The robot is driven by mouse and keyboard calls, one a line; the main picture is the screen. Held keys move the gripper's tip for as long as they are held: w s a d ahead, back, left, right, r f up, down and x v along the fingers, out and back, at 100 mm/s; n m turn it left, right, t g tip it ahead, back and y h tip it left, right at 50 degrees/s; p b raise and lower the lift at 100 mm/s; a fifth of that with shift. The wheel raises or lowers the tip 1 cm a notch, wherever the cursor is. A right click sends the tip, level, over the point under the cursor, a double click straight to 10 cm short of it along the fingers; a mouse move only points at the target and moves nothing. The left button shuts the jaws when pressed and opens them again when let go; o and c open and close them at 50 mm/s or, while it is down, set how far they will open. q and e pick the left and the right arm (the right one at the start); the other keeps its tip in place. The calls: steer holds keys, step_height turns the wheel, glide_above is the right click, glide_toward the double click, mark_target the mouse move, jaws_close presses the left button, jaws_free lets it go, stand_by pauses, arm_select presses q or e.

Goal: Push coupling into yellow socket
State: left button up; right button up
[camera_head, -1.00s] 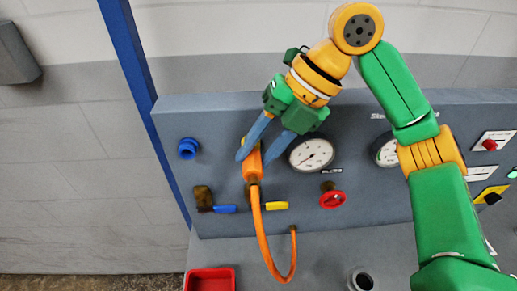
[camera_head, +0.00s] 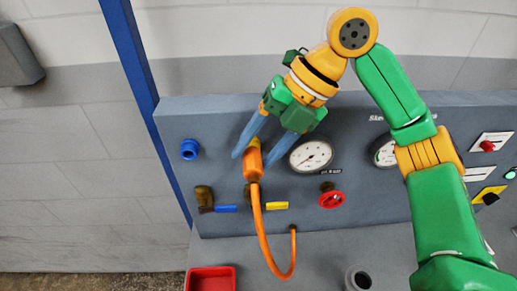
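The orange coupling (camera_head: 254,167) is upright against the grey panel, its orange hose hanging from its lower end. A small patch of the yellow socket (camera_head: 254,143) shows just above the coupling's top, touching or nearly so; how deep the coupling sits in it I cannot tell. My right gripper (camera_head: 252,160) has its two blue-grey fingers spread on either side of the coupling's upper part. A gap shows between the left finger and the coupling; the right finger overlaps or lies close to its right side. My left gripper is out of view.
The orange hose (camera_head: 262,240) loops down and back up to the panel's lower edge. A blue socket (camera_head: 189,149), blue-handled valve (camera_head: 225,209), yellow handle (camera_head: 276,206), red handwheel (camera_head: 331,200) and gauge (camera_head: 311,156) surround the coupling. A red bin (camera_head: 211,271) stands below.

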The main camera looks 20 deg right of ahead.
steer(key=shift+o, duration=0.5)
steer(key=shift+w, duration=0.15)
steer(key=v, duration=0.7)
steer(key=shift+p, duration=0.4)
